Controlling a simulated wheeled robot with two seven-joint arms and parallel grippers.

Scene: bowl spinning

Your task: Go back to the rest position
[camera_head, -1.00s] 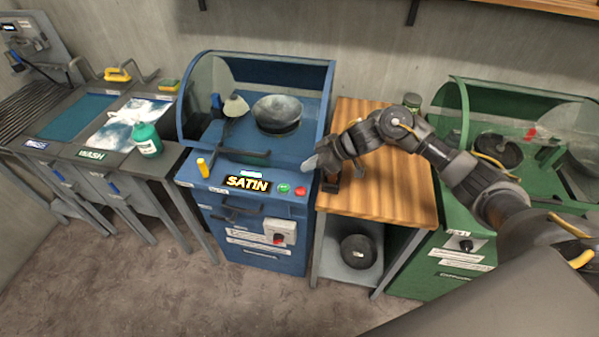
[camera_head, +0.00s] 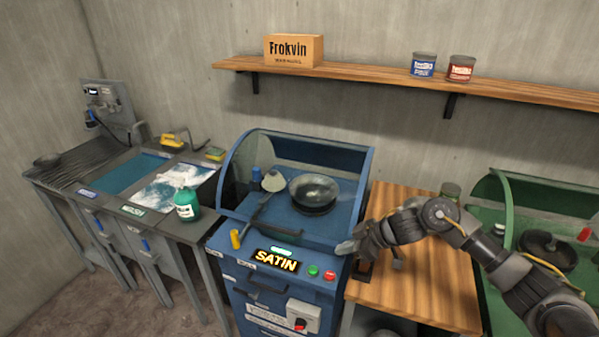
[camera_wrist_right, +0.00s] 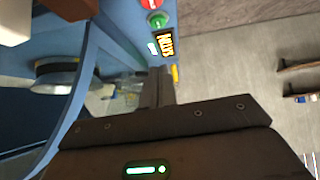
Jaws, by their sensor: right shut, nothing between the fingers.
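My right arm comes in from the right of the head view, over the wooden table. Its gripper (camera_head: 350,247) is shut and empty, at the right front edge of the blue machine (camera_head: 228,262). In the right wrist view the shut fingers (camera_wrist_right: 158,88) point toward the machine's lit panel (camera_wrist_right: 167,47). A dark bowl (camera_head: 313,193) sits inside the blue machine, apart from the gripper. The panel reads SATIN (camera_head: 276,260), with green and red buttons beside it. My left gripper is not in view.
The wooden table (camera_head: 440,300) stands between the blue machine and a green machine (camera_head: 508,205) at the right. A wash bench with a green bottle (camera_head: 186,205) is at the left. A wall shelf (camera_head: 400,80) holds a box (camera_head: 293,50) and two cans.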

